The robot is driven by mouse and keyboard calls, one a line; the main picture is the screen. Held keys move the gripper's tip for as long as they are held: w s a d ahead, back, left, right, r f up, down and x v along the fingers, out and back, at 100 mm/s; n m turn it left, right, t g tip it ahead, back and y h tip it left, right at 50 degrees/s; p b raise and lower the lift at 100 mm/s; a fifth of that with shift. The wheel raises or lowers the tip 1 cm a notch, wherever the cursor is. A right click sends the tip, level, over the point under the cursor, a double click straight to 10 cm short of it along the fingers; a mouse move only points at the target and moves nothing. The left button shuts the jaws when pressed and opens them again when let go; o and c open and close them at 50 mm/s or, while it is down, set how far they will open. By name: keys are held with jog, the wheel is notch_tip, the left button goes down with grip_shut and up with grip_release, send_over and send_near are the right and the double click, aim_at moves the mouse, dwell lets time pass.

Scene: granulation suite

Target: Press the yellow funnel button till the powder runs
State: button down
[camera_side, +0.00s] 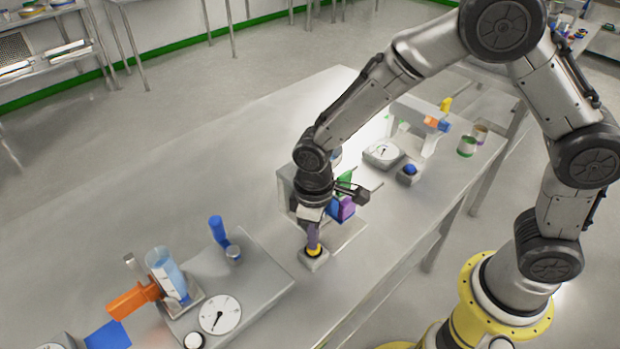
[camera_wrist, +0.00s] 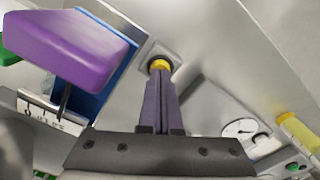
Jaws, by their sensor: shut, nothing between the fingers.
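The yellow button (camera_side: 314,251) sits on a small grey square base (camera_side: 314,263) on the metal table. My gripper (camera_side: 313,246) points down over it, its purple-grey fingers shut with nothing between them. In the wrist view the yellow button (camera_wrist: 160,65) shows just beyond the tips of my gripper (camera_wrist: 159,76). The fingertips are at the button's top or very close; I cannot tell whether they press it. No running powder is visible.
A grey platform with a round dial (camera_side: 220,314), a clear blue cylinder (camera_side: 166,274) and an orange part (camera_side: 133,299) stands at the front left. Another dial scale (camera_side: 383,154) and a blue button (camera_side: 409,169) lie behind to the right. The table's left middle is clear.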

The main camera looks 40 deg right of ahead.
jog(key=shift+f, duration=0.4)
jog(key=shift+r, duration=3.55)
jog(key=shift+f, duration=2.55)
jog(key=shift+f, duration=0.25)
jog(key=shift+f, duration=0.35)
